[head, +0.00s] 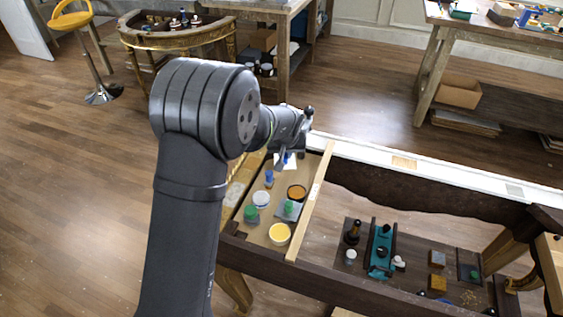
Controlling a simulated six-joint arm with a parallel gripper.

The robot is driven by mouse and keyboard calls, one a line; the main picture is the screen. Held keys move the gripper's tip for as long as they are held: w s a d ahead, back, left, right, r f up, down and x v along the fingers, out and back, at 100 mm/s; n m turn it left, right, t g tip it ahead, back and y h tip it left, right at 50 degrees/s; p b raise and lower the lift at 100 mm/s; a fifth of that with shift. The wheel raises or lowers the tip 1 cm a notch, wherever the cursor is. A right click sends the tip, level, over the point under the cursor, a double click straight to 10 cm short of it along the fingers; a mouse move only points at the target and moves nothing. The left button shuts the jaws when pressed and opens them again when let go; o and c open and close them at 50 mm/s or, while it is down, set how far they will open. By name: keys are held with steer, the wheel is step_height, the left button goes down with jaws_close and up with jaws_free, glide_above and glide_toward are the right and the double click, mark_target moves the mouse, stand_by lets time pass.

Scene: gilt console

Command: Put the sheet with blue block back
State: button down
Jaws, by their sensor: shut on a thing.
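My gripper (283,158) is at the far end of the pale tray area (262,238), on the left part of the dark console frame. It is shut on the sheet with the blue block. The white sheet (292,161) shows partly below the jaws, with a bit of blue on it. The fingers and wrist hide much of the sheet and block. I cannot tell whether the sheet touches the surface below.
Near the gripper stand a small blue bottle (269,178), a white-topped jar (261,199), an orange jar (296,192), a yellow jar (280,234) and green pieces (290,208). A wooden strip (311,205) borders them on the right. A lower shelf holds a teal tool (381,250).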

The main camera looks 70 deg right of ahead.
steer(key=shift+w+d+f, duration=0.3)
steer(key=shift+w+f, duration=0.2)
steer(key=shift+w, duration=0.2)
steer(key=shift+f, duration=1.95)
steer(key=shift+f, duration=0.1)
steer(key=c, duration=1.4)
jaws_free()
steer(key=shift+c, duration=0.2)
steer(key=v, duration=1.2)
